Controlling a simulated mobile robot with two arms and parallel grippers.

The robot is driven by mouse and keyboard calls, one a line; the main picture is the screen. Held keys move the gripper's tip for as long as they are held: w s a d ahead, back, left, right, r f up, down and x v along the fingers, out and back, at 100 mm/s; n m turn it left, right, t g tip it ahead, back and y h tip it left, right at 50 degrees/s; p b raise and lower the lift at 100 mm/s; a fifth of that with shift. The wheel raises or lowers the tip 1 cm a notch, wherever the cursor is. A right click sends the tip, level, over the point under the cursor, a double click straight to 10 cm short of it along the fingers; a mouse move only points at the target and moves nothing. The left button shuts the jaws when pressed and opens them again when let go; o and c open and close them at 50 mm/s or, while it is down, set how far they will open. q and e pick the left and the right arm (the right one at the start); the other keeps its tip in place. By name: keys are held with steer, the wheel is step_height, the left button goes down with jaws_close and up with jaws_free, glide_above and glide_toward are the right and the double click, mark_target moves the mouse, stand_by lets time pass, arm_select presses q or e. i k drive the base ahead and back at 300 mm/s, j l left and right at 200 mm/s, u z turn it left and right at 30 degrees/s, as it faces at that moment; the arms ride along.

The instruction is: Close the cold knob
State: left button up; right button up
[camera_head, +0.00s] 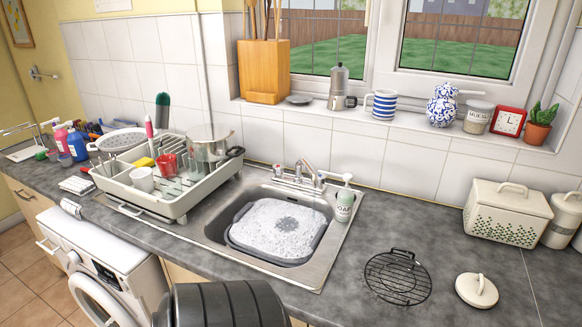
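A chrome tap (298,176) stands at the back edge of the steel sink (215,228). It has a small knob at its left (277,170) and another at its right (320,181). The knobs are too small here to tell which is cold or how far either is turned. A grey basin (236,241) full of white suds (275,228) sits in the sink. I cannot make out running water. Neither of my grippers is in view.
A soap bottle (344,205) stands just right of the tap. A dish rack (180,208) with cups and a pot is on the left. A black wire rack (397,277) and a white lid (476,290) lie on the right counter (425,225), with bare room around them.

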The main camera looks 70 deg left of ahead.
mark_target(322, 177)
steer(key=u, duration=2.2)
